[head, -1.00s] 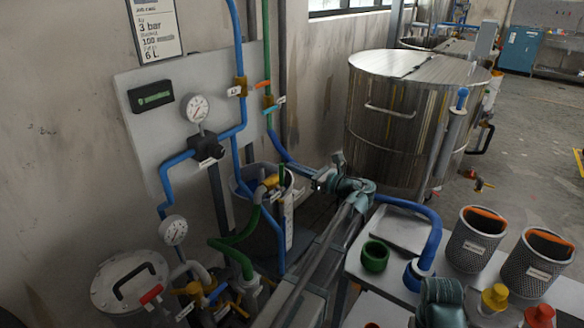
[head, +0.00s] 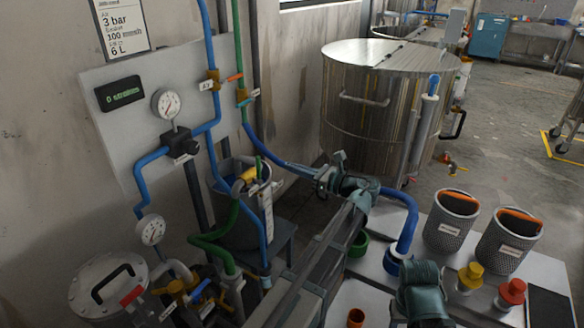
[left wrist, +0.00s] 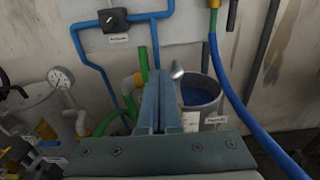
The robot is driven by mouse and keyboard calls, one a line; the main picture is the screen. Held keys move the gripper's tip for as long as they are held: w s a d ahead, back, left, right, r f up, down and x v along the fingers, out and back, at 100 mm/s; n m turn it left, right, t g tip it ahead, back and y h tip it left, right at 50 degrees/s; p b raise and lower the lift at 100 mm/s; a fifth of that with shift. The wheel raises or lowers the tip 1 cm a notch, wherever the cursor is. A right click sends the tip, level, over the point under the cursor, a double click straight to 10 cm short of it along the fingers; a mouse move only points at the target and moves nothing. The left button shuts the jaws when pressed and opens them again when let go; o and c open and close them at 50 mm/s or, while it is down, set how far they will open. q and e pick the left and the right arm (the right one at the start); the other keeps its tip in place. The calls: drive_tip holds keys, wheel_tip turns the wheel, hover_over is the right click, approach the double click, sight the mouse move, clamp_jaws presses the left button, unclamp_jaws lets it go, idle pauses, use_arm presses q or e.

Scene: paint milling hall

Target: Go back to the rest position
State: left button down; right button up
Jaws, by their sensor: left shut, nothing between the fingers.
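My left gripper (head: 326,177) is at the middle of the head view, at the end of my left arm, which rises from the bottom. In the left wrist view its two fingers (left wrist: 160,98) are together with nothing between them. They overlap the near side of a grey bucket (left wrist: 200,97) with blue inside; I cannot tell the distance. In the head view a blue hose (head: 408,225) passes behind the left wrist. A teal part of my right arm (head: 425,292) shows at the bottom right; the right gripper is out of view.
The wall panel (head: 110,130) with gauges and blue and green pipes is on the left. A lidded steel pot (head: 90,285) stands below it. A big steel tank (head: 375,115) stands behind. A table at lower right holds two mesh baskets (head: 450,232), a yellow (head: 470,278) and a red fitting (head: 511,293).

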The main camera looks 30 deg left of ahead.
use_arm(q)
drive_tip(key=s+f+n+h, duration=0.6)
drive_tip(key=s+f, duration=0.1)
drive_tip(key=f, duration=0.4)
drive_tip(key=s+d+f+n+h, duration=0.5)
drive_tip(key=d+f+n+h, duration=0.1)
drive_tip(key=d, duration=0.3)
drive_tip(key=s+d+f+n+h, duration=0.5)
drive_tip(key=d+n+h, duration=0.1)
drive_tip(key=d+n, duration=0.15)
drive_tip(key=s+d+m+g+y, duration=0.1)
drive_tip(key=s+d+m, duration=0.4)
drive_tip(key=d, duration=0.7)
wheel_tip(320, 180, up, 16)
drive_tip(key=p, duration=1.6)
drive_tip(key=shift+s, duration=0.45)
drive_tip(key=shift+a+n, duration=0.1)
drive_tip(key=shift+n, duration=0.15)
drive_tip(key=shift+a, duration=0.15)
